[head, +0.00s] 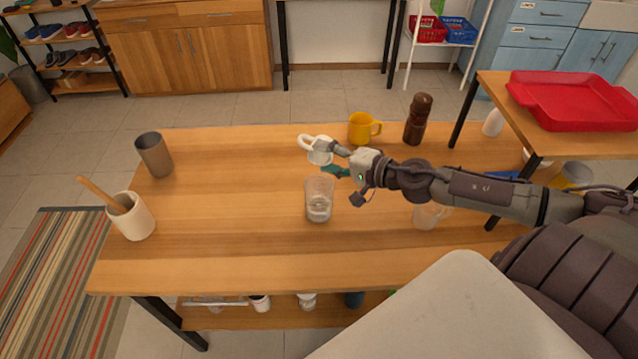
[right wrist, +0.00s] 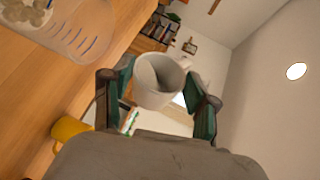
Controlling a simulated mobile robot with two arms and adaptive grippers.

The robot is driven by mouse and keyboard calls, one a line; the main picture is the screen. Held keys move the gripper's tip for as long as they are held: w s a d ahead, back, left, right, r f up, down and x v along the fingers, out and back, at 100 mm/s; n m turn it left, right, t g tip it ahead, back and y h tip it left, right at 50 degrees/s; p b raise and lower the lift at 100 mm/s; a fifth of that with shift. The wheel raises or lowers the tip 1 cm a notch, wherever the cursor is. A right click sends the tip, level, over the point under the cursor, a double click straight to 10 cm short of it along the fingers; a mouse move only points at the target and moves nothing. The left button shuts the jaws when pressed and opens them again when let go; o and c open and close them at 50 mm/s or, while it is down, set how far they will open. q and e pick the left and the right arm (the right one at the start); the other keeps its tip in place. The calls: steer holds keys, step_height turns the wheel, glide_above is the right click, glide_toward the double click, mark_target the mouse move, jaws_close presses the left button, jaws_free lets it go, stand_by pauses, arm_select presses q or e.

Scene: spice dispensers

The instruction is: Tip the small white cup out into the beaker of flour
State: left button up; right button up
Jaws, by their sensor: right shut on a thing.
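The small white cup (head: 320,153) is held by my right gripper (head: 334,159), above and just behind the beaker. In the right wrist view the cup (right wrist: 157,82) sits between the two fingers of the gripper (right wrist: 160,90), with part of its inside showing; I cannot make out any contents. The clear beaker (head: 319,192) stands upright on the table with a pale layer at its bottom. In the right wrist view the beaker (right wrist: 80,32) is at the upper left, with pale lumps in it. My left gripper is not in view.
On the wooden table (head: 230,215) stand a yellow mug (head: 360,128), a dark brown grinder (head: 417,118), a grey-brown tumbler (head: 155,155) and a white crock (head: 133,218) with a wooden utensil. Another clear vessel (head: 427,217) is partly under my right arm. The left-middle tabletop is clear.

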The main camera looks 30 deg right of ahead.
steer(key=shift+s+a+f+n+t+b, duration=0.2)
steer(key=shift+n+t+b, duration=0.45)
steer(key=shift+n+b, duration=0.55)
steer(key=shift+s+a+f+n+t+b, duration=0.1)
steer(key=shift+s+a+n+t+b, duration=0.15)
steer(key=shift+n+t+b, duration=0.95)
stand_by(1.7)
steer(key=shift+r+m+g+b, duration=0.1)
steer(key=shift+m+g+b, duration=0.3)
steer(key=shift+g, duration=0.15)
